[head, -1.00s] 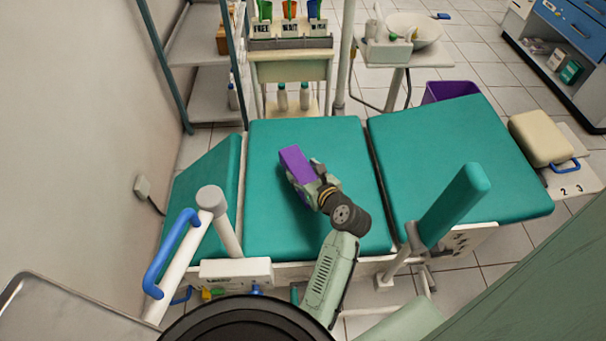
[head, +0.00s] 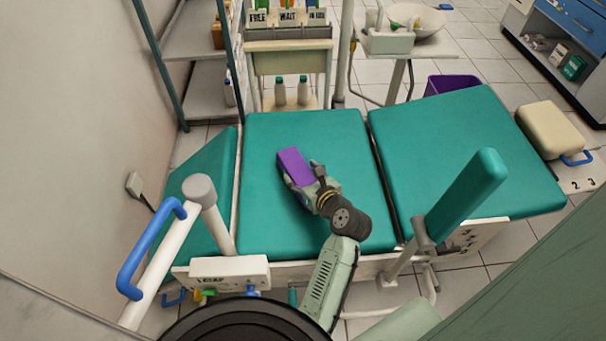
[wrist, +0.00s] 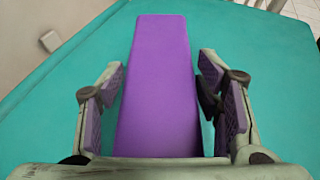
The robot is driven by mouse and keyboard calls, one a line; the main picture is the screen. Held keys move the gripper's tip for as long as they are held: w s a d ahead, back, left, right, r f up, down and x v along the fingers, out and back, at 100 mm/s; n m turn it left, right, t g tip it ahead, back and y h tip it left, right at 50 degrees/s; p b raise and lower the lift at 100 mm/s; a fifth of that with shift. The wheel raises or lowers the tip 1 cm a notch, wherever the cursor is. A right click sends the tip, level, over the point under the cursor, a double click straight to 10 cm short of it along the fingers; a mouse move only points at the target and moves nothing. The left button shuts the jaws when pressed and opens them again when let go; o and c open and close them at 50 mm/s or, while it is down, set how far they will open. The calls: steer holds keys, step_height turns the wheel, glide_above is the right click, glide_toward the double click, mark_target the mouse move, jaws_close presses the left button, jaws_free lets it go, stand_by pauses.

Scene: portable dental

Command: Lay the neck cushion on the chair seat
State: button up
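The neck cushion is a purple block (head: 293,166) on the middle teal section of the chair, the chair seat (head: 275,225). It appears to lie on the seat, though its underside is hidden. In the wrist view the cushion (wrist: 160,85) runs lengthwise away from me, between the two fingers. My gripper (head: 306,186) is at the near end of the cushion, low over the seat. In the wrist view my gripper (wrist: 165,100) is open, with teal gaps showing between the cushion's sides and the finger pads.
A raised teal armrest (head: 465,200) stands at the right front. A white post with a blue handle (head: 150,250) stands at the left front. A cream cushion (head: 549,128) sits on a board at the far right. The seat around my gripper is clear.

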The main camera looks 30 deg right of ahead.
steer(key=o, duration=0.3)
steer(key=shift+s+r, duration=0.15)
steer(key=shift+r, duration=0.05)
steer(key=v, duration=1.1)
steer(key=shift+s+a+r, duration=0.1)
steer(key=shift+s+r, duration=0.1)
steer(key=shift+s, duration=0.1)
